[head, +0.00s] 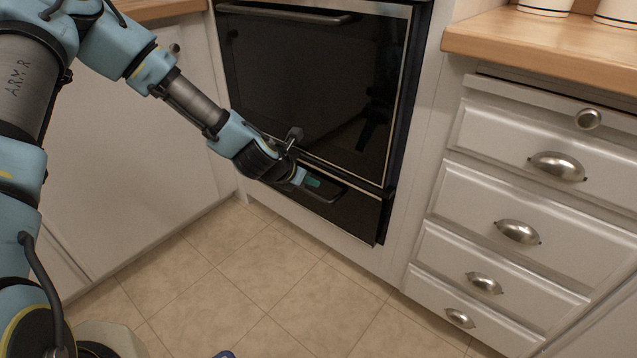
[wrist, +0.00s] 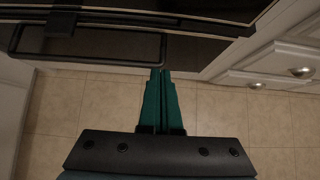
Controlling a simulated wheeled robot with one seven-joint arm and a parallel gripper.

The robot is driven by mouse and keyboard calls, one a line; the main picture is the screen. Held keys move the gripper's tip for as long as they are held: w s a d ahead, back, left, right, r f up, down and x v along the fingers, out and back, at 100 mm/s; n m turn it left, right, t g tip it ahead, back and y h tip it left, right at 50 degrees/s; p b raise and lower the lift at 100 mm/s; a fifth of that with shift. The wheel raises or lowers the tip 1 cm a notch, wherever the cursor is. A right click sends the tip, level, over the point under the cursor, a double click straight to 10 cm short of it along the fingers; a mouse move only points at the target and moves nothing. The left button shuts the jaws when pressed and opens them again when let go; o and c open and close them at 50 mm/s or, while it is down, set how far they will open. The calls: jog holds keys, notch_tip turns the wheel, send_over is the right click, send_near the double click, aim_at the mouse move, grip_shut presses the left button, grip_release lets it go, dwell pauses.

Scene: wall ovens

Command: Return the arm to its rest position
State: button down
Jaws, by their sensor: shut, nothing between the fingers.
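My arm comes in from the left in the head view and reaches across to the front of the wall oven (head: 310,80). My gripper (head: 313,182) is in front of the oven's lower black panel, near its recessed handle outline. In the wrist view my gripper (wrist: 161,72) points toward the oven's lower panel (wrist: 85,45), its two green fingers together with nothing between them. Whether the fingertips touch the panel cannot be told. The oven door is shut.
White drawers (head: 510,225) with metal cup handles stand to the right under a wooden counter (head: 560,50). A white cabinet (head: 140,150) stands to the left. The tiled floor (head: 230,280) below my gripper is mostly clear. White canisters (head: 612,12) stand on the counter.

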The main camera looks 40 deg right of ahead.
jog(key=w+a+r+m+y, duration=0.2)
jog(key=w+a+r+m, duration=0.15)
jog(key=a, duration=0.55)
jog(key=w+a+r+m+y, duration=0.1)
jog(key=w+a+r+m, duration=0.1)
jog(key=a+m, duration=0.5)
jog(key=w+a+r+m+y, duration=0.2)
jog(key=a+r+m, duration=0.1)
jog(key=a, duration=0.7)
jog(key=s+a+r+m+y, duration=0.1)
jog(key=s+a+r+m, duration=0.15)
jog(key=a, duration=0.45)
jog(key=s+a+r+m+y, duration=0.1)
jog(key=a+r+m, duration=0.25)
jog(key=a, duration=0.45)
jog(key=s+a+r+m+y, duration=0.2)
jog(key=a+r, duration=0.1)
jog(key=a, duration=0.4)
notch_tip(320, 180, up, 23)
jog(key=p, duration=2.3)
jog(key=shift+f, duration=0.1)
